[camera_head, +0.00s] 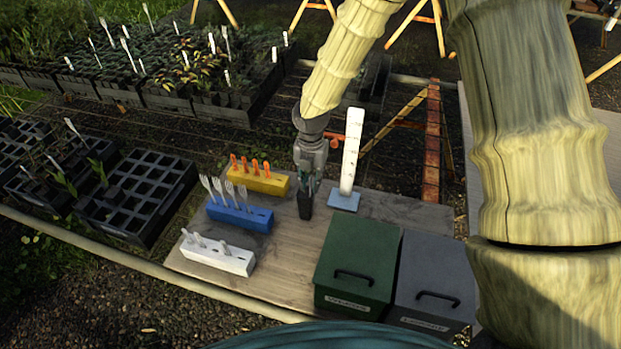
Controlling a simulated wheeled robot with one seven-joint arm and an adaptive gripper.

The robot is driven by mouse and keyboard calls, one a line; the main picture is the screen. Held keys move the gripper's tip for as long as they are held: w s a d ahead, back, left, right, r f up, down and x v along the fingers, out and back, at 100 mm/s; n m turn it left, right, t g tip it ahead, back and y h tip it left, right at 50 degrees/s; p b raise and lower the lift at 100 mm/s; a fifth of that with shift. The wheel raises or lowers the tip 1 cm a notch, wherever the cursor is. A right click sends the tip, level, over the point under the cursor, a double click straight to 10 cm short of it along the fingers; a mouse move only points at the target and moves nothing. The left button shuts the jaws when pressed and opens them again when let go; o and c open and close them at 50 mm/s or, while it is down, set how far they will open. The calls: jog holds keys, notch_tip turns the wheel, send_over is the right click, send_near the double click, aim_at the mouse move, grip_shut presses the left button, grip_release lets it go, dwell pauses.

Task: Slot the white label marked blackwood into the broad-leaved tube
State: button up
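White labels (197,239) stand in a white block (218,256) at the front left of the bench; I cannot read any writing. Pale fork-shaped pieces (218,190) stand in a blue block (240,215) behind it. My gripper (307,186) points down near the bench middle, right of the blocks. A small dark tube (306,206) is at its fingertips, with some green at its top. I cannot tell whether the fingers grip it, or whether it rests on the bench. Green seedlings (65,181) stand in the left tray; their leaf shape is too small to judge.
A yellow block (262,181) holds orange pieces. A tall white stake (352,150) stands on a blue base (344,200) just right of my gripper. A green lidded bin (358,260) and a grey one (435,275) fill the right front. Empty black trays (135,195) lie left.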

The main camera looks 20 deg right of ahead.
jog(key=shift+r, duration=0.1)
notch_tip(320, 180, up, 12)
dwell(0.8)
dwell(0.5)
